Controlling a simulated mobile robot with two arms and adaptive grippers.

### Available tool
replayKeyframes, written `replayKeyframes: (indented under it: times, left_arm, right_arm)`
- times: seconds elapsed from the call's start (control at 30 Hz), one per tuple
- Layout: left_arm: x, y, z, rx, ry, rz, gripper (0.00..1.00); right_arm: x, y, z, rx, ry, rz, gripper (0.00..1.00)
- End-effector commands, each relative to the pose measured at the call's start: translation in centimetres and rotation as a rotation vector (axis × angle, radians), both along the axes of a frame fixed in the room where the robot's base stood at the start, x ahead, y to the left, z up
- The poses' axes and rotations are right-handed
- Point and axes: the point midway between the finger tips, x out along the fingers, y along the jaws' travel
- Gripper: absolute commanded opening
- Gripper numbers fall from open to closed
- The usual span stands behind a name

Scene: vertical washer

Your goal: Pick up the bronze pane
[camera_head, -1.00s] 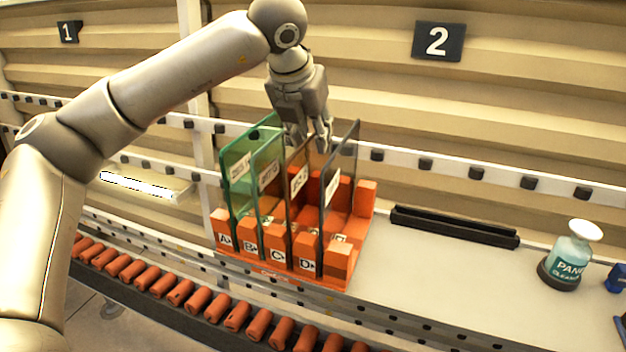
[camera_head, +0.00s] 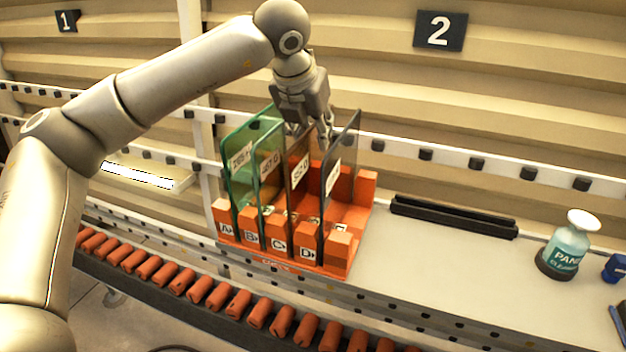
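The bronze pane (camera_head: 298,180) stands upright in slot C of the orange rack (camera_head: 345,258), with a white label near its top. Green-tinted panes (camera_head: 243,165) stand to its left in slots A and B, and a dark grey pane (camera_head: 341,170) stands to its right in slot D. My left gripper (camera_head: 310,134) is pointed down over the top of the bronze pane, its fingers apart. The pane's top edge is partly hidden by the fingers, and I cannot tell whether they touch it. My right gripper is out of view.
A black slotted holder (camera_head: 453,216) lies on the counter right of the rack, with a pane cleaner bottle (camera_head: 568,248) farther right. A conveyor with orange rollers (camera_head: 215,295) runs in front. The counter between rack and bottle is mostly clear.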

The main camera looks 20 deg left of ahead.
Motion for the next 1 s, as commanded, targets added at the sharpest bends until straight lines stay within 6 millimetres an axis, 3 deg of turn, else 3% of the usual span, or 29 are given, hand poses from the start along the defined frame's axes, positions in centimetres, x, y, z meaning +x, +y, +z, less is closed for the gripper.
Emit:
replayKeyframes:
  times: [0.57, 0.8, 1.0]
  left_arm:
    - [0.00, -0.02, -0.21, -0.001, 0.000, 0.000, 0.30]
    - [0.00, -0.01, -0.21, -0.001, 0.000, 0.000, 0.00]
    - [-0.01, -0.01, -0.21, 0.000, 0.000, 0.000, 0.00]
  right_arm:
    - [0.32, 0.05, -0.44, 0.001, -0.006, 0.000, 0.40]
    - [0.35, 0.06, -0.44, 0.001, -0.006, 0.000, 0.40]
    - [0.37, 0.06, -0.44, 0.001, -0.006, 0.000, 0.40]
